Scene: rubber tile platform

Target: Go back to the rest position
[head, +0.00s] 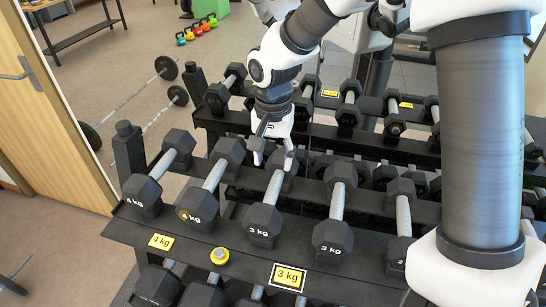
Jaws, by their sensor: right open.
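My right gripper (273,160) points down over the upper tier of the dumbbell rack, its two fingers spread apart. It is at the far end of a black 3 kg dumbbell (263,222) with a grey handle. The fingers overlap that dumbbell's rear head in the picture; I cannot tell whether they touch it. The dumbbell lies on the rack. My right arm comes in from the right and arches over the rack. My left gripper is not in view.
The black rack (198,243) holds several dumbbells, including two 4 kg ones at left. A yellow round object (219,256) sits on its front rail between the 4 kg label (160,241) and 3 kg label (288,276). A wooden door (50,110) stands left; barbells lie on the floor.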

